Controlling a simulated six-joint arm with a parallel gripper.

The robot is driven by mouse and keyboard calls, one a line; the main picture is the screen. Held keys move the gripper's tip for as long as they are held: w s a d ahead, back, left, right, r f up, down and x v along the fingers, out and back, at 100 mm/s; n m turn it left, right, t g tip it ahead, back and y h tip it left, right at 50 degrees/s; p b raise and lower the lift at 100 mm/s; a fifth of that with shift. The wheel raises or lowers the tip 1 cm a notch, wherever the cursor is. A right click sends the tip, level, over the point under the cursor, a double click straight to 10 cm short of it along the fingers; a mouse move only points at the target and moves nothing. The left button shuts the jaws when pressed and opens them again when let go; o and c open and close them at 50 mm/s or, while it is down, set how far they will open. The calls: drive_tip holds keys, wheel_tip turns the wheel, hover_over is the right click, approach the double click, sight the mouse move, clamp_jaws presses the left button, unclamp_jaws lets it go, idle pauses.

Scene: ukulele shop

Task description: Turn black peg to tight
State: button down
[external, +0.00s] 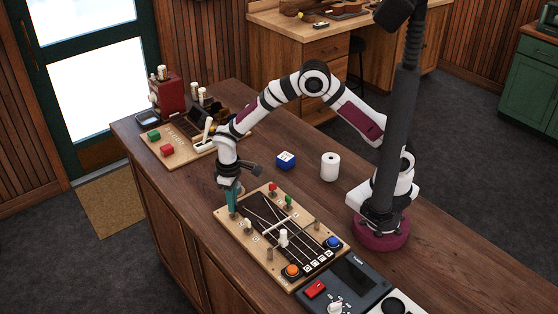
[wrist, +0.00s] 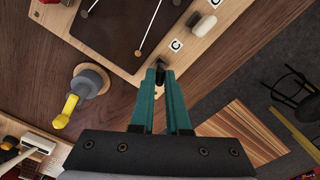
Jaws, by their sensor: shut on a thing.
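The black peg (wrist: 160,70) stands at the edge of a light wooden board (wrist: 126,70) and shows between my fingertips in the wrist view. My gripper (wrist: 160,78), with teal fingers, is shut on it. In the external view my gripper (external: 233,212) points down at the left corner of the same board (external: 225,221), and the black peg is mostly hidden there. A white peg (external: 247,224) stands beside it, also seen in the wrist view (wrist: 205,26). Small dial labels sit next to the pegs. The peg's turn angle is too small to tell.
Red (external: 272,187) and green (external: 288,200) pegs stand on the board's far side. Orange (external: 292,271) and blue (external: 333,242) buttons sit at its near end. A grey piece with a yellow handle (wrist: 70,108) is close by. A blue box (external: 286,160) and white roll (external: 330,166) stand behind.

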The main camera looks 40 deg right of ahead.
drive_tip(key=n, duration=0.6)
drive_tip(key=shift+n, duration=0.5)
idle(0.3)
drive_tip(key=c, duration=0.9)
unclamp_jaws()
drive_tip(key=shift+r, duration=0.1)
wheel_tip(320, 180, up, 16)
drive_tip(key=shift+f, duration=0.2)
